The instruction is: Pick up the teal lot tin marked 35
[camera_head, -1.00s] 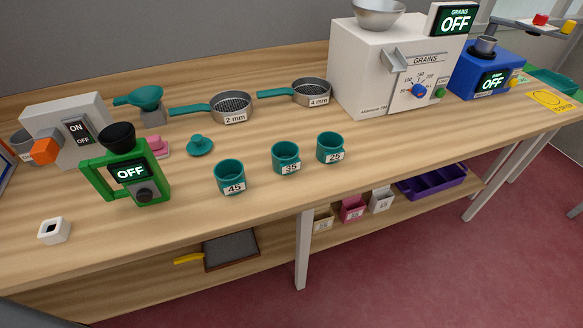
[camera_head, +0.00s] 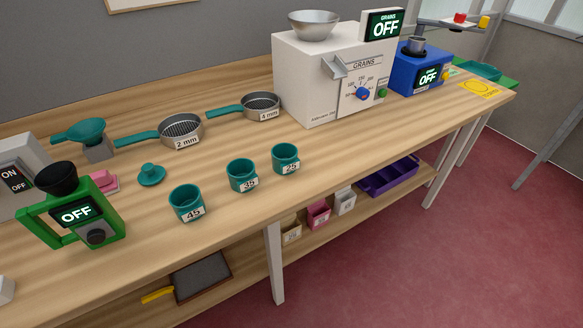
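The teal lot tin marked 35 (camera_head: 242,175) stands upright on the wooden bench, in the middle of a row of three teal tins. The tin marked 45 (camera_head: 187,203) stands to its left and nearer the front edge. The tin marked 25 (camera_head: 285,158) stands to its right. The three tins are apart from each other, and their tops look open. Neither of my grippers shows in the head view.
A teal knobbed lid (camera_head: 151,174), a green device reading OFF (camera_head: 75,215) and two sieves, 2 mm (camera_head: 180,130) and 4 mm (camera_head: 262,106), surround the row. A white GRAINS machine (camera_head: 325,80) stands behind. Bench (camera_head: 340,140) right of the tins is clear.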

